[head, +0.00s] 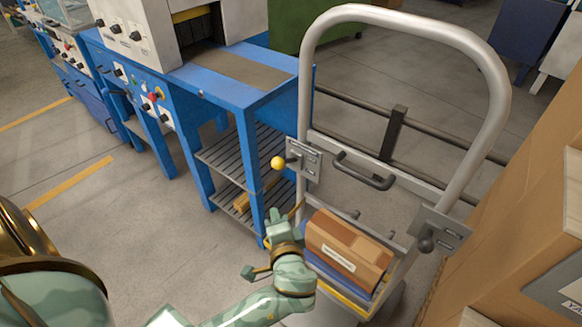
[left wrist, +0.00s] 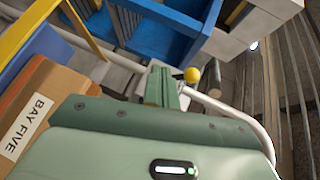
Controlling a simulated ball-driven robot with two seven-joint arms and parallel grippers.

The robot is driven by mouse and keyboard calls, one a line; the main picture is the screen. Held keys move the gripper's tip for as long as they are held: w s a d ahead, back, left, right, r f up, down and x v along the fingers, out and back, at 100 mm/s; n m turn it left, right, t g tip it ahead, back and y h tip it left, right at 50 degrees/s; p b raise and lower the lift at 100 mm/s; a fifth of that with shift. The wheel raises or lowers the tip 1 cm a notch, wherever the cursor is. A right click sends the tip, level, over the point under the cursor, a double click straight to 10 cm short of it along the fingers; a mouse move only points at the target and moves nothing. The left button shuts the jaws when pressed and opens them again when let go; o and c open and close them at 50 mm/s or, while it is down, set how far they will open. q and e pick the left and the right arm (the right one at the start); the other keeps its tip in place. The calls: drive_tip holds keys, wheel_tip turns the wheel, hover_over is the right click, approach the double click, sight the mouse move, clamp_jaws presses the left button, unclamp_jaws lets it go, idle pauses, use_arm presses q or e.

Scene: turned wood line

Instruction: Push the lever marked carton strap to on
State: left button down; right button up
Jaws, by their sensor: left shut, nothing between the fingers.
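A lever with a yellow ball knob (head: 278,163) sticks out to the left of a grey plate (head: 305,160) on the left post of the tubular frame. A second lever with a dark knob (head: 426,244) sits on a plate (head: 443,229) on the right post. I cannot read any marking on either plate. My left gripper (head: 275,215) is shut and empty, below the yellow knob and apart from it in the head view. In the left wrist view the shut fingers (left wrist: 162,88) point away, with the yellow knob (left wrist: 192,74) just beyond and right of them. My right gripper is not in view.
A brown carton (head: 345,248), labelled BAY FIVE in the left wrist view, lies on the frame's stack, right of my left gripper. A dark handle (head: 364,172) crosses the frame. A blue machine table (head: 240,75) stands behind left; large cartons (head: 530,210) stand at right.

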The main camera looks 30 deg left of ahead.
sight(285, 161)
use_arm(q)
drive_tip(key=w+d+r+m+t+y, duration=0.1)
drive_tip(key=w+d+r+t, duration=0.1)
drive_tip(key=w, duration=0.2)
drive_tip(key=w+d+r+m+t, duration=0.1)
drive_tip(key=w+d+r+t, duration=0.1)
drive_tip(key=w+r+t, duration=0.15)
drive_tip(key=f+b+x, duration=0.1)
drive_tip(key=f+x, duration=0.1)
drive_tip(key=x, duration=0.8)
drive_tip(key=shift+g, duration=0.45)
drive_tip(key=s+a, duration=0.2)
drive_tip(key=s, duration=0.1)
drive_tip(key=shift+s+r, duration=0.1)
drive_tip(key=shift+s, duration=0.2)
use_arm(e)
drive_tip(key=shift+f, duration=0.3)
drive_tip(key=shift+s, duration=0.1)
